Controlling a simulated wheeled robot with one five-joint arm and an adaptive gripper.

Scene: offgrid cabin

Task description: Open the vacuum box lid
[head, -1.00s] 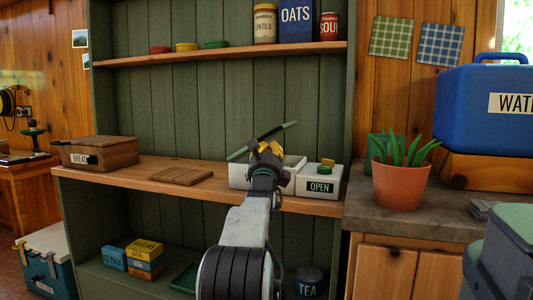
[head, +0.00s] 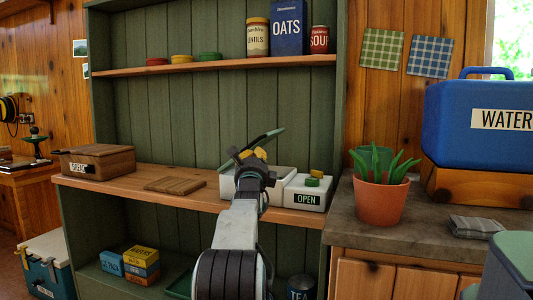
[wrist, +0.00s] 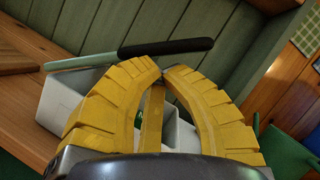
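The vacuum box is a white box (head: 228,187) on the wooden counter, with a unit labelled OPEN (head: 305,199) at its right. A green button (head: 312,182) and a small yellow piece sit on that unit. The lid (head: 266,142) is raised and tilted above the box. In the wrist view the lid shows nearly edge-on, as a pale green strip with a black handle (wrist: 165,47). My gripper (wrist: 161,73) has its yellow fingertips together, just below the handle in the picture. Nothing shows between them; contact with the lid is unclear. My wrist hides part of the box.
A bread box (head: 107,161) and a wooden board (head: 175,186) lie left on the counter. A potted plant (head: 381,202) and a blue water container (head: 480,125) stand right. The upper shelf (head: 210,62) holds tins and an oats box.

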